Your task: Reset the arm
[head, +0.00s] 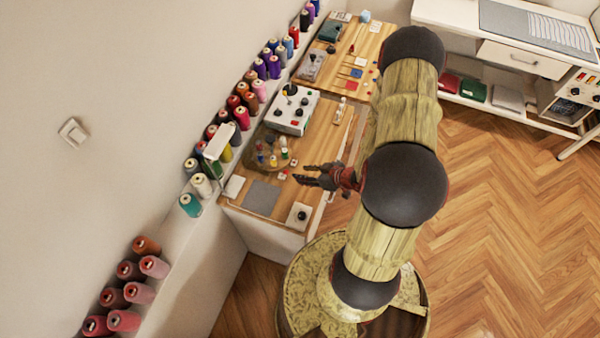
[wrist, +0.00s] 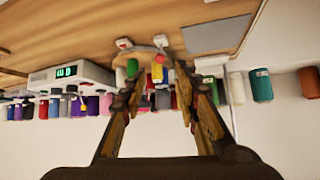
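My gripper (head: 317,178) is above the near end of the wooden worktable (head: 318,135) in the head view, reaching left from my arm. In the wrist view its two fingers (wrist: 160,103) stand apart with nothing held between them. Small thread spools on the table show beyond the fingers, among them a yellow one with a red top (wrist: 157,72) and a green one (wrist: 132,67). My wood-patterned arm with dark joints fills the middle of the head view.
A white control box (head: 292,108) stands on the table. Thread spools (head: 240,118) line the wall ledge. A grey mat (head: 262,198) and a small white box with a dark knob (head: 300,215) lie near the front edge. A white desk (head: 455,15) stands behind. The parquet floor (head: 500,220) at right is clear.

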